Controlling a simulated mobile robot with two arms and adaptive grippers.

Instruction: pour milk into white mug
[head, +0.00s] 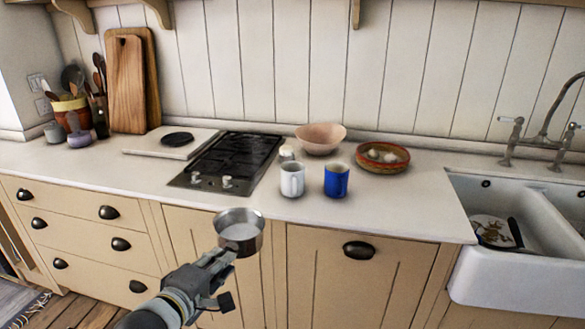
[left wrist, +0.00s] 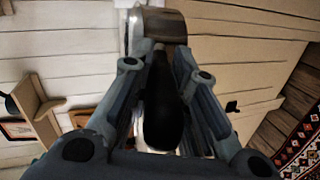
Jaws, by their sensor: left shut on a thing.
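The white mug (head: 292,181) stands upright on the counter, just left of a blue mug (head: 336,181). My left gripper (head: 222,262) is shut on the black handle (left wrist: 160,105) of a small metal pan (head: 249,244), which also shows at the top of the left wrist view (left wrist: 160,27). White milk (head: 238,232) lies in the pan. The pan is held roughly level in front of the cabinet fronts, below and left of the white mug in the head view and apart from it. My right gripper is in neither view.
The counter's front edge (head: 230,202) runs between the pan and the mugs. Behind the mugs stand a pink bowl (head: 320,139) and a patterned dish (head: 382,165). A cooktop (head: 226,160) lies to the left and a sink (head: 495,278) to the right.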

